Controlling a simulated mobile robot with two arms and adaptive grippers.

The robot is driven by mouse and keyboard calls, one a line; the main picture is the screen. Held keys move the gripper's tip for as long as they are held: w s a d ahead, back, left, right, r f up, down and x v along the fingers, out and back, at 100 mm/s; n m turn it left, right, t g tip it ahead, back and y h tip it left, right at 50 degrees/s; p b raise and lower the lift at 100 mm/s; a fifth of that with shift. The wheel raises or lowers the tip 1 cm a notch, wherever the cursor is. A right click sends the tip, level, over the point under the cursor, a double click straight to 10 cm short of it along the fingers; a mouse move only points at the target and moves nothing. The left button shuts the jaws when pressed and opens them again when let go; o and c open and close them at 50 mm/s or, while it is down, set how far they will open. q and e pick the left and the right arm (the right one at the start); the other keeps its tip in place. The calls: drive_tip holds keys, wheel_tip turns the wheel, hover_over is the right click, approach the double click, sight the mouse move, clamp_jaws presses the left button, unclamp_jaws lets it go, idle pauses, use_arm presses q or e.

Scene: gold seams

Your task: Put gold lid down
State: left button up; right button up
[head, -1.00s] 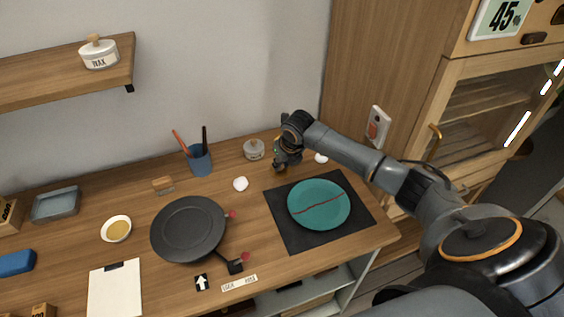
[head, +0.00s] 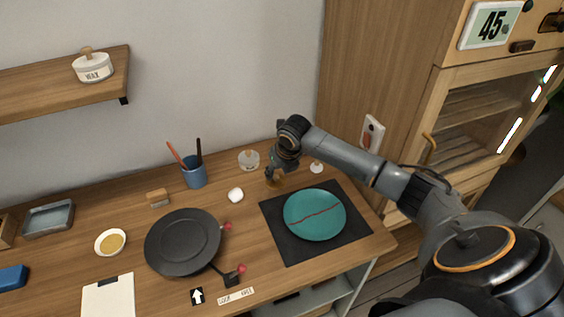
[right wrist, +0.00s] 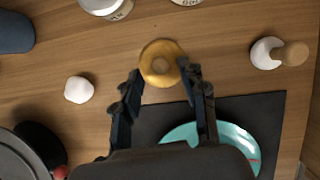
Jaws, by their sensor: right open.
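In the head view the lid (head: 273,183) shows only as a small gold patch under the gripper, mostly hidden. My right gripper (right wrist: 160,78) is open, its two dark fingers apart at the lid's near side. It also shows in the head view (head: 274,174), low over the back of the desk. My left gripper is not in view.
A teal plate with a red seam (head: 314,214) lies on a black mat (head: 284,250) near the gripper. A white lump (head: 236,195), a white jar (head: 249,160) and a small white knobbed thing (head: 317,167) surround it. A dark pan-like disc (head: 183,242) is left.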

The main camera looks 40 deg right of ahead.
drive_tip(key=v, duration=1)
drive_tip(key=shift+b, duration=0.45)
drive_tip(key=shift+w, duration=0.1)
